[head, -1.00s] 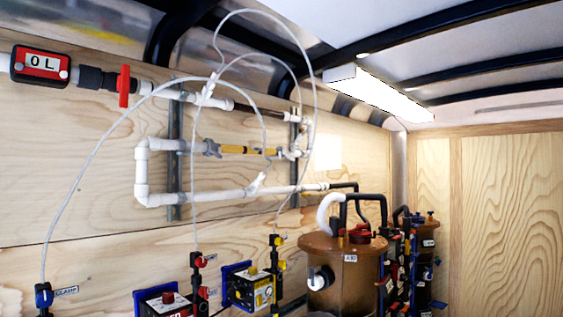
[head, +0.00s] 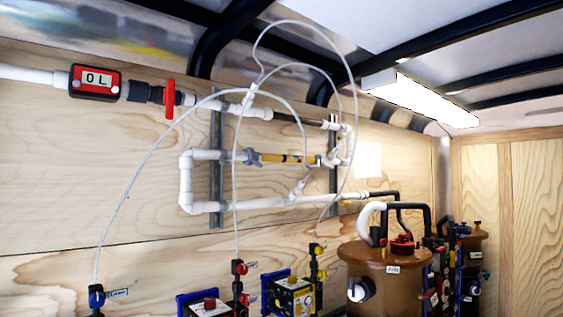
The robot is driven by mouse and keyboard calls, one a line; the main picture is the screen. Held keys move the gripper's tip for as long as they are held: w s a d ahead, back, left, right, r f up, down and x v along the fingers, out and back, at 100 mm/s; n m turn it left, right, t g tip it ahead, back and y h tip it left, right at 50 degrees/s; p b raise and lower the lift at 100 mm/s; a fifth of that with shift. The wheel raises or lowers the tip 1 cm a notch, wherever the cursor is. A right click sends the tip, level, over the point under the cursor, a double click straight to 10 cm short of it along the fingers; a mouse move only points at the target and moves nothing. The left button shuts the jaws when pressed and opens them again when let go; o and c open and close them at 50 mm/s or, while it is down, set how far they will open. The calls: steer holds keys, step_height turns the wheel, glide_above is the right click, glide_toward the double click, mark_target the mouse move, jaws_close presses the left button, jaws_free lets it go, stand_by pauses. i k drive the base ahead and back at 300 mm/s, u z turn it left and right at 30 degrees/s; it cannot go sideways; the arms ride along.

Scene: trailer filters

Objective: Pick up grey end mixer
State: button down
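In the head view, a yellow tube with grey fittings at its ends (head: 285,158) sits in the middle run of the white pipework on the wooden wall. It looks like the grey end mixer, but no label on it can be read. Its left grey fitting (head: 250,157) lies near a vertical metal strut. Clear hoses loop in front of and above the pipes. My gripper is not in view.
A red flow meter reading "0 L" (head: 95,82) and a red valve handle (head: 169,98) are at upper left. Brown filter canisters (head: 385,275) stand at lower right. Small boxed pumps (head: 290,297) sit below the pipework. The wall between pipes and pumps is mostly bare.

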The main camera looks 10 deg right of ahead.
mark_target(265, 157)
steer(key=z, duration=0.4)
steer(key=i, duration=0.6)
steer(key=z, duration=0.35)
